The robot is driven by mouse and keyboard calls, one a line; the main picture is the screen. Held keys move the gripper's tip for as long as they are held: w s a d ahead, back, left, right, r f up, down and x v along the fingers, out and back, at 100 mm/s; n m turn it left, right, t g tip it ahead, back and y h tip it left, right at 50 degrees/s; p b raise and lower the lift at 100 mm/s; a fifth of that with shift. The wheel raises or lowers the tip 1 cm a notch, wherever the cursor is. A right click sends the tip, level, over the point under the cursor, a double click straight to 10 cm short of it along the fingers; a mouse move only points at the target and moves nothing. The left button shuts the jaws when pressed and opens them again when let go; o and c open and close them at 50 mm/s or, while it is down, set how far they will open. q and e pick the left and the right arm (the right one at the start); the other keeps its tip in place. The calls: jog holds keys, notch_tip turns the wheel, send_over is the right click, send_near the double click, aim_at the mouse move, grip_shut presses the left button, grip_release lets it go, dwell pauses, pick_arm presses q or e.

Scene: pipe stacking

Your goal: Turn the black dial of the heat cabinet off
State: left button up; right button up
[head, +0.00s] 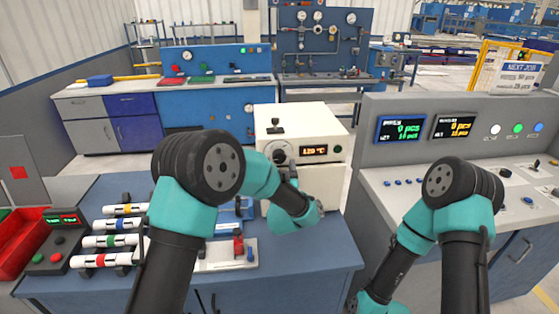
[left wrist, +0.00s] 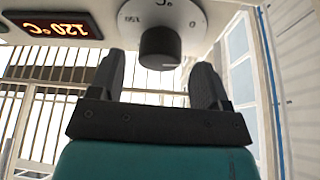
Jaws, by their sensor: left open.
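The heat cabinet (head: 333,177) is a white box on the blue bench, with an amber display (head: 314,150) that appears to read 120 °C. Its black dial (head: 281,155) sits on a pale round scale plate left of the display and is partly covered by my left gripper (head: 287,172) in the head view. In the left wrist view the black dial (left wrist: 160,47) is close ahead. My left gripper (left wrist: 157,78) is open and empty, its fingers spread to either side just short of the dial. Whether they touch it is unclear. My right gripper is out of view.
A black lever (head: 275,126) stands on the cabinet's top. White tubes with coloured bands (head: 108,240) lie on a rack at left, beside a red tray (head: 22,245). A small fixture (head: 232,255) is in front of the cabinet. A grey console (head: 460,130) stands at right.

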pick_arm(q)
jog(key=shift+x, duration=1.3)
jog(key=shift+c, duration=0.4)
jog(key=c, duration=0.8)
jog(key=shift+d+n+g+y, duration=0.15)
jog(key=shift+n+y, duration=0.8)
jog(key=shift+n, duration=0.8)
jog(key=shift+a+n+g+y, duration=0.15)
jog(key=shift+n+y, duration=0.8)
jog(key=shift+n, duration=0.8)
jog(key=shift+c, duration=0.2)
jog(key=shift+d, duration=0.1)
jog(key=o, duration=0.9)
jog(key=shift+s+f, duration=0.1)
jog(key=shift+s, duration=0.05)
